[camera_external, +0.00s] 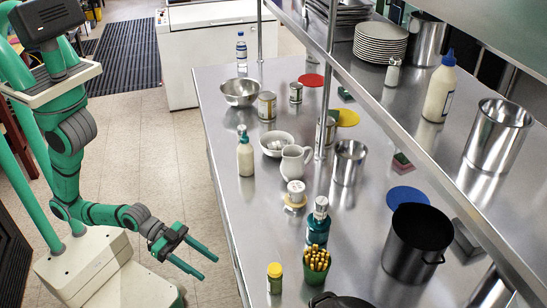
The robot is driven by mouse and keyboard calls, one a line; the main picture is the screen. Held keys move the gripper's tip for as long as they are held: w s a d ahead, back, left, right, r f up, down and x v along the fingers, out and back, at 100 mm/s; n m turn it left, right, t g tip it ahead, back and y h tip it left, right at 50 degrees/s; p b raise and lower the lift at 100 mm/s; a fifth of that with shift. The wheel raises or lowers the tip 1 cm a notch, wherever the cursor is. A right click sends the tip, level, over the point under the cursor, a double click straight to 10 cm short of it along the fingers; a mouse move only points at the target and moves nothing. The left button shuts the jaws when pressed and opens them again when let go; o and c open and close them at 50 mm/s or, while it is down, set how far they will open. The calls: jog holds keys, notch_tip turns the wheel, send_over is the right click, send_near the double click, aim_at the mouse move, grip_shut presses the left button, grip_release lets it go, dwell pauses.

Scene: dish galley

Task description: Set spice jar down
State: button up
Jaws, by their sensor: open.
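A small jar with a yellow lid and greenish contents (274,277), which looks like the spice jar, stands upright near the counter's front left edge. A white-capped jar (295,193) stands farther back by the white jug; I cannot rule it out as the spice jar. My gripper (209,268) is open and empty. It hangs left of the steel counter (225,150), apart from the yellow-lidded jar, with nothing between its fingers.
Right of the yellow-lidded jar are a green cup of yellow sticks (316,264) and a teal bottle (318,222). A dark pot (416,243) stands farther right. A raised shelf (395,100) overhangs the counter. The counter's left strip is mostly bare.

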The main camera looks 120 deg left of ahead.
jog(key=s+d+m+t, duration=0.1)
jog(key=s+d, duration=0.2)
jog(key=s, duration=2)
jog(key=shift+f, duration=0.15)
jog(key=shift+s, duration=0.1)
